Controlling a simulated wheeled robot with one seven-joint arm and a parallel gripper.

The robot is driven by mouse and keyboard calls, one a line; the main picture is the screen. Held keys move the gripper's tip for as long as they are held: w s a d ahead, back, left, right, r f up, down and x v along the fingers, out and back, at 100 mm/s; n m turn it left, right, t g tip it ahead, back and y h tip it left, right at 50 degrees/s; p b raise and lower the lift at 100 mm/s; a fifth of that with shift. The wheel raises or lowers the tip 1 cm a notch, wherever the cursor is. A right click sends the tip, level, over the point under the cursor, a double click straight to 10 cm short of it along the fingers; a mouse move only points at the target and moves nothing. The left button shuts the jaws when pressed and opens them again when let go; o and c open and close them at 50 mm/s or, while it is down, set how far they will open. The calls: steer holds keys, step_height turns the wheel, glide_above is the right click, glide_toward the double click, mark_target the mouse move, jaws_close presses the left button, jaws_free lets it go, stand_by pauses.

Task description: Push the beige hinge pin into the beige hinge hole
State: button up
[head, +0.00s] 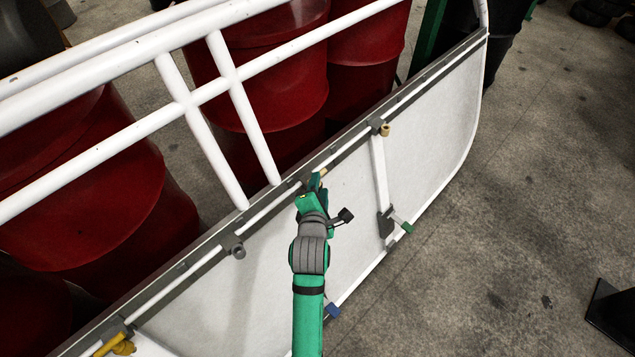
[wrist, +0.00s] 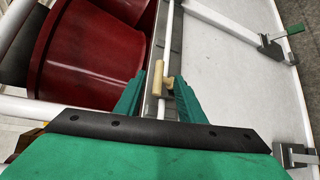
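The beige hinge pin (wrist: 157,78) shows in the wrist view as a short rounded beige bar with a stub on its right side. It lies between the two green fingers of my gripper (wrist: 165,88), next to the white rod on the rail. The fingers stand on both sides of it; I cannot tell whether they press on it. In the head view my gripper (head: 318,185) is at the panel's upper rail and hides most of the pin. The beige hinge hole (head: 386,130) is a beige round piece beside a dark bracket, farther up the rail to the right.
The white panel (head: 345,205) lies below the rail. A white strut (head: 379,172) runs down to a green-handled latch (head: 405,227). Red barrels (head: 270,70) and white railings (head: 110,47) stand behind. A yellow piece (head: 122,347) is at lower left. The floor at right is largely clear.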

mark_target(321, 171)
steer(key=shift+x, duration=4.25)
steer(key=shift+a, duration=0.15)
steer(key=shift+s+d, duration=0.15)
steer(key=shift+d, duration=0.1)
jaws_close()
